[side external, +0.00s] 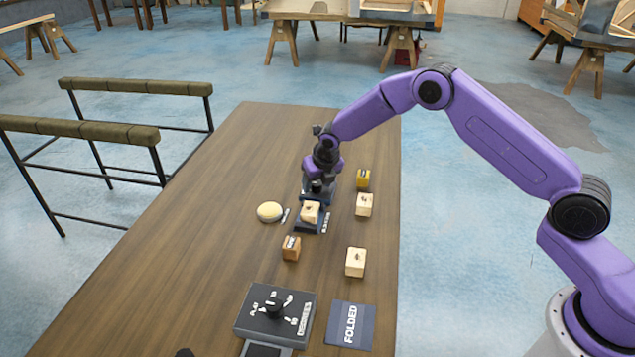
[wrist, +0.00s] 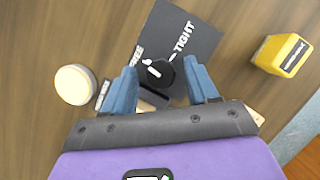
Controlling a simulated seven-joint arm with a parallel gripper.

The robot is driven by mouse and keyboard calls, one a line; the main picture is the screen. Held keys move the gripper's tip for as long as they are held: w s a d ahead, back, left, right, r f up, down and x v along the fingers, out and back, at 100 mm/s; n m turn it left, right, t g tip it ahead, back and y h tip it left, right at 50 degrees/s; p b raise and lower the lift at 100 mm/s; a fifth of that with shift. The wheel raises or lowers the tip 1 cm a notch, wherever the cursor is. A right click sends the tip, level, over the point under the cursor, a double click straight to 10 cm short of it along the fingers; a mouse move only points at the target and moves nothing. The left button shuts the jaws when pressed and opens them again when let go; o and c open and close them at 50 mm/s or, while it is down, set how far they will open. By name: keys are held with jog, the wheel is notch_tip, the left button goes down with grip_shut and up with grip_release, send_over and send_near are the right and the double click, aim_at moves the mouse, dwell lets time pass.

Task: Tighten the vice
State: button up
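A black knob (wrist: 158,73) with a white mark sits on the plate. My gripper (wrist: 161,78) has its two blue fingers apart, one on each side of the knob, with gaps visible. In the side view my gripper (side external: 318,186) is low over the vice's far part and hides the knob.
A round cream-topped button (side external: 270,211) is left of the vice. A yellow block (side external: 363,179), two pale blocks (side external: 364,204) (side external: 355,262) and a brown block (side external: 291,248) stand around it. A grey dial box (side external: 275,314) and a FOLDED plate (side external: 350,324) lie nearer. The table's left side is clear.

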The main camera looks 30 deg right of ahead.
jog(key=c, duration=1)
jog(key=shift+a+m, duration=0.1)
jog(key=shift+m, duration=0.2)
jog(key=m+h, duration=0.1)
jog(key=m, duration=0.1)
jog(key=shift+a+m, duration=0.1)
jog(key=shift+m, duration=0.3)
jog(key=m+h, duration=0.1)
jog(key=m, duration=0.1)
jog(key=m+g, duration=0.1)
jog(key=m, duration=0.1)
jog(key=shift+w+m+g+h, duration=0.1)
jog(key=shift+m+g+h, duration=0.2)
jog(key=shift+h, duration=0.1)
jog(key=m, duration=0.2)
jog(key=m+g, duration=0.1)
jog(key=m, duration=0.1)
jog(key=shift+w+a+m+g+h, duration=0.1)
jog(key=shift+m+g+h, duration=0.2)
jog(key=shift+h, duration=0.1)
jog(key=shift+m+g, duration=0.7)
jog(key=shift+m, duration=1.4)
